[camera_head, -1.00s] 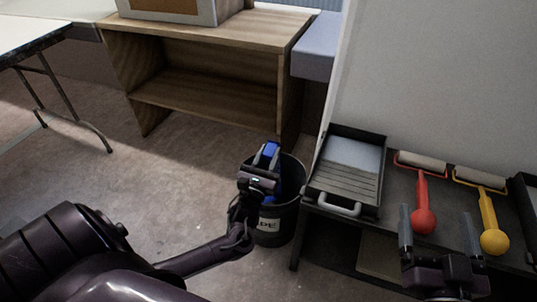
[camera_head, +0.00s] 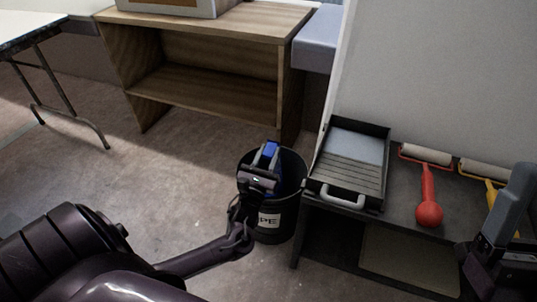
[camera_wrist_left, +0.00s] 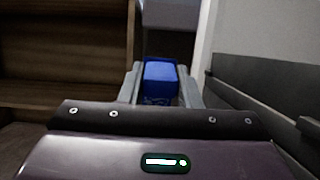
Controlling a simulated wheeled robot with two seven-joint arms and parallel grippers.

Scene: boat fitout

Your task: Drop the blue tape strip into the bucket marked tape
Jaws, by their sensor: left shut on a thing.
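The blue tape strip (camera_head: 271,147) is held between the fingers of my left gripper (camera_head: 267,157), which is shut on it. In the left wrist view the strip (camera_wrist_left: 160,78) shows as a blue block between the two grey fingers. The black bucket (camera_head: 291,200) stands on the floor; its white label shows only the letters "PE", the rest hidden behind my left arm. In the head view my left gripper and the strip overlap the bucket's opening. My right gripper (camera_head: 508,205) is at the right edge, partly cut off, and its jaw opening cannot be made out.
A dark bench (camera_head: 328,210) right of the bucket carries a paint tray (camera_head: 350,165), a red-handled roller (camera_head: 428,190) and a yellow-handled roller (camera_head: 490,190). A wooden shelf (camera_head: 205,95) stands behind the bucket. The floor (camera_head: 150,175) to the left is clear.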

